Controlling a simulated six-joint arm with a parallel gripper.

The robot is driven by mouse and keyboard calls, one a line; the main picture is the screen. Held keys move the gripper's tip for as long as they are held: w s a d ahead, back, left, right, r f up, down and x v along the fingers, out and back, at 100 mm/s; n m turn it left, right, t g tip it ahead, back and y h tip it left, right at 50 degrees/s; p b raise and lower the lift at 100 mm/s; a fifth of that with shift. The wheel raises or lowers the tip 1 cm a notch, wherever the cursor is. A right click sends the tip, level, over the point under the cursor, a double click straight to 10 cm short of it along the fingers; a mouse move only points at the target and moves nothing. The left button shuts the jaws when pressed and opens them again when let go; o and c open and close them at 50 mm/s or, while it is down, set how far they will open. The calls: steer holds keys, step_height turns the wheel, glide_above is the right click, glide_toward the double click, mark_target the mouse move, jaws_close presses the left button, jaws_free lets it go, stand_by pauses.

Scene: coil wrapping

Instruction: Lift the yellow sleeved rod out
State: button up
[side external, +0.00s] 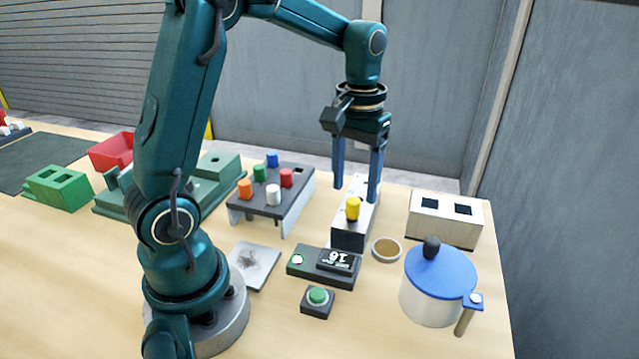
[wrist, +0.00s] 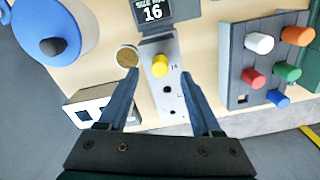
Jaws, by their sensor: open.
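The yellow sleeved rod (side external: 352,208) stands upright at the near end of a narrow grey block (side external: 349,236). In the wrist view the yellow rod (wrist: 160,66) sits in the block's top (wrist: 172,92), with dark holes in a row beyond it. My gripper (side external: 356,190) points down above the block, its blue fingers apart and empty. In the wrist view the fingers of my gripper (wrist: 160,75) lie on either side of the block, and the rod shows between and slightly past the tips. The rod's lower part is hidden in the block.
A rack (side external: 273,202) with several coloured pegs stands left of the block. A white box (side external: 444,219) with two dark openings, a small round dish (side external: 386,249) and a blue-lidded pot (side external: 437,285) are on the right. A display unit (side external: 324,266) and green button (side external: 318,297) are in front.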

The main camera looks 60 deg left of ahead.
mark_target(353, 200)
steer(key=shift+f, duration=2.25)
jaws_close()
